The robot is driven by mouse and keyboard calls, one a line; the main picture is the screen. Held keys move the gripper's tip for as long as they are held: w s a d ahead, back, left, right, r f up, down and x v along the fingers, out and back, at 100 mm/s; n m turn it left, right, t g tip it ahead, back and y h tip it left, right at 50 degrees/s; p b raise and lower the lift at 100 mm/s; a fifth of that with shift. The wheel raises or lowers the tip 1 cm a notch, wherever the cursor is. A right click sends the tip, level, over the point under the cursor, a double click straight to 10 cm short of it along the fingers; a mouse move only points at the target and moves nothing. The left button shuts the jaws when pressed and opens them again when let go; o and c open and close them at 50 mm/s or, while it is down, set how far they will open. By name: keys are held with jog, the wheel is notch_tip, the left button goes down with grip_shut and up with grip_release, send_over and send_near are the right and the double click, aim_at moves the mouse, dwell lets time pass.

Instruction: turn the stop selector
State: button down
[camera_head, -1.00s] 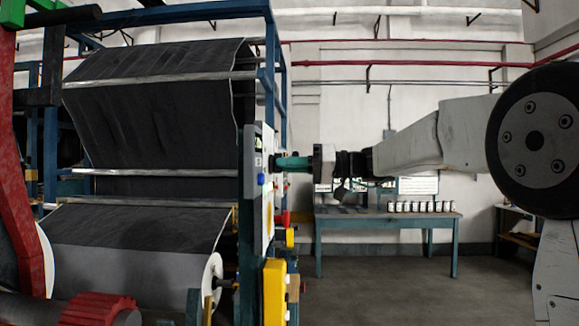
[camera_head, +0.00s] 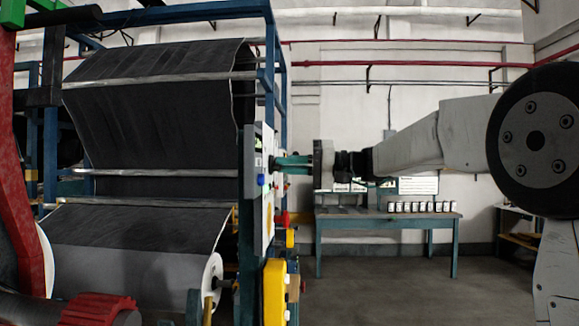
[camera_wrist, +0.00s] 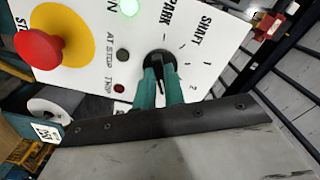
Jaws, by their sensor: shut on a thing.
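The stop selector (camera_wrist: 157,57) is a black knob on a white panel in the wrist view, with PARK, SHAFT and a 2 printed around it on a dial with tick marks. My gripper (camera_wrist: 160,74) has its two teal fingers on either side of the knob's black bar and is shut on it. In the head view my gripper (camera_head: 279,163) reaches in from the right to the machine's side panel (camera_head: 266,190). The knob itself is hidden there. The fingers cover part of the dial, and I cannot tell exactly where the pointer stands.
A red mushroom button (camera_wrist: 38,48) on a yellow disc sits left on the panel. A green lamp (camera_wrist: 129,7) is lit nearby. Yellow and red parts (camera_head: 275,290) stick out below the panel. A blue table (camera_head: 385,216) with several small cans stands behind; the floor is clear.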

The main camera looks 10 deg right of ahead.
jog(key=c, duration=1.5)
grip_release()
jog(key=v, duration=0.8)
jog(key=shift+w, duration=0.1)
